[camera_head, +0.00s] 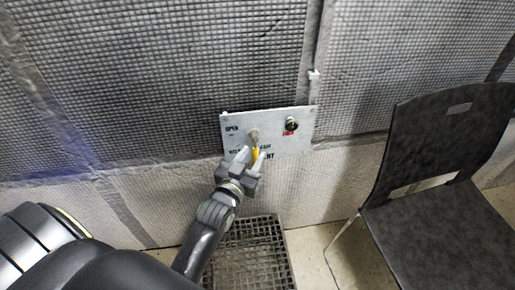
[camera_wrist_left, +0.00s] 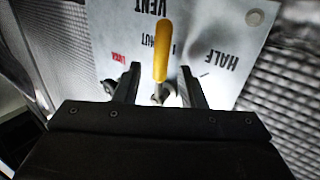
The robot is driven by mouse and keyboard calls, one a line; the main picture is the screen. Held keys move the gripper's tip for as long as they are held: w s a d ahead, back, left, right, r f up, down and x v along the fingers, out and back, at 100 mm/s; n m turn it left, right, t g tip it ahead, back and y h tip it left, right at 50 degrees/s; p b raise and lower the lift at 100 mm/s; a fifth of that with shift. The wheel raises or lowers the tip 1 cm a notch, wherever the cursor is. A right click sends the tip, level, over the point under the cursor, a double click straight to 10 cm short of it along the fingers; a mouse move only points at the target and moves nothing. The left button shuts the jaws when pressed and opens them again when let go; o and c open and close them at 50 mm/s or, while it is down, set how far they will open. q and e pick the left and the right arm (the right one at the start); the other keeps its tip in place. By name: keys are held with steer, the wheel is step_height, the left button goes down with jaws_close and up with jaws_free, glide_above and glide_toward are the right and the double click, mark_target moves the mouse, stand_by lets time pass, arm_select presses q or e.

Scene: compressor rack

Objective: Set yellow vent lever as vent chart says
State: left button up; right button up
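The yellow vent lever (camera_head: 256,154) is on a pale panel (camera_head: 302,142) on the wall. It hangs down from its pivot, its handle pointing toward the VENT lettering. In the left wrist view the yellow handle (camera_wrist_left: 161,50) runs up the picture from a metal pivot, between the upside-down HALF mark and another partly hidden mark. My left gripper (camera_head: 252,159) is at the panel. In the wrist view my left fingers (camera_wrist_left: 159,87) are apart, one on each side of the lever near its pivot, with visible gaps. No vent chart is visible. My right gripper is out of view.
A dark knob (camera_head: 291,123) with a red label sits on the panel's right side. A black chair (camera_head: 425,150) stands at the right. A dark grate (camera_head: 250,262) lies on the floor below the panel. Quilted padding covers the wall.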

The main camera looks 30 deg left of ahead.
arm_select(q)
steer(key=shift+w, duration=0.2)
jaws_close()
steer(key=shift+s+r, duration=0.1)
stand_by(0.5)
